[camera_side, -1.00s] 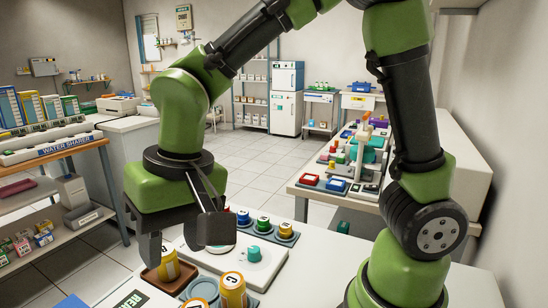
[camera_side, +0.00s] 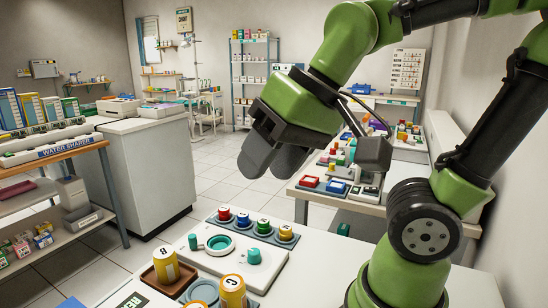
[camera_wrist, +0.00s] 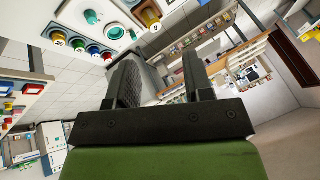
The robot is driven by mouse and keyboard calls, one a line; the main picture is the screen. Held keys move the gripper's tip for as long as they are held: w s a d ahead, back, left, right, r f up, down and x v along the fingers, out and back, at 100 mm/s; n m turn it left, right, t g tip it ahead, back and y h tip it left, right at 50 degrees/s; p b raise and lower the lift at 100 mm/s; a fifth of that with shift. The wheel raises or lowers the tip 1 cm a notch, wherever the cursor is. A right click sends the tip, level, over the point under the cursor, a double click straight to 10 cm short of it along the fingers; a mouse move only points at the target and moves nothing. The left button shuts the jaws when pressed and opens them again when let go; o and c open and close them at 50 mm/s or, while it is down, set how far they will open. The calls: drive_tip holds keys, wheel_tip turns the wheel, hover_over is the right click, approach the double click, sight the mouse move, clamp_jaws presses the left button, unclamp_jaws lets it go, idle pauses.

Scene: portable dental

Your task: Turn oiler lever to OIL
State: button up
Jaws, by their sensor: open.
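A white plate (camera_side: 222,268) lies on the near bench with a teal ring (camera_side: 220,245), a teal knob (camera_side: 253,255) and a small teal post (camera_side: 193,242) on it. I cannot tell which part, if any, is the oiler lever, and no OIL mark is readable. My gripper (camera_side: 272,160) is raised well above and behind the plate, fingers apart and empty, touching nothing. In the wrist view my gripper (camera_wrist: 158,65) shows a clear gap between its fingers. The teal knob also appears there at upper left (camera_wrist: 91,17).
Behind the plate is a grey rack with red (camera_side: 224,213), blue, green and yellow (camera_side: 286,232) caps. Yellow cans (camera_side: 166,265) (camera_side: 232,292) stand at the front left. A crowded second bench (camera_side: 345,199) stands behind right. The bench's right part (camera_side: 320,265) is clear.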

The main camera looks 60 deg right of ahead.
drive_tip(key=shift+s+d, duration=0.1)
drive_tip(key=shift+s, duration=0.1)
idle(0.5)
drive_tip(key=w+a+f+n+g, duration=0.2)
drive_tip(key=a+f, duration=0.3)
drive_tip(key=w+a+f+n+g+h, duration=0.1)
drive_tip(key=w+a+f, duration=0.2)
drive_tip(key=f, duration=0.3)
drive_tip(key=w+a+f+n+g+h, duration=0.1)
drive_tip(key=w+a+f+n+g, duration=0.1)
drive_tip(key=a+f, duration=0.4)
drive_tip(key=shift+w+a+f+n+g, duration=0.15)
drive_tip(key=shift+w, duration=0.2)
drive_tip(key=shift+w+a+f+n+g, duration=0.1)
drive_tip(key=shift+w+a+n+g, duration=0.05)
drive_tip(key=shift+w, duration=0.2)
drive_tip(key=shift+a+f, duration=0.15)
drive_tip(key=shift+f, duration=0.2)
wheel_tip(320, 180, down, 10)
drive_tip(key=shift+r, duration=0.1)
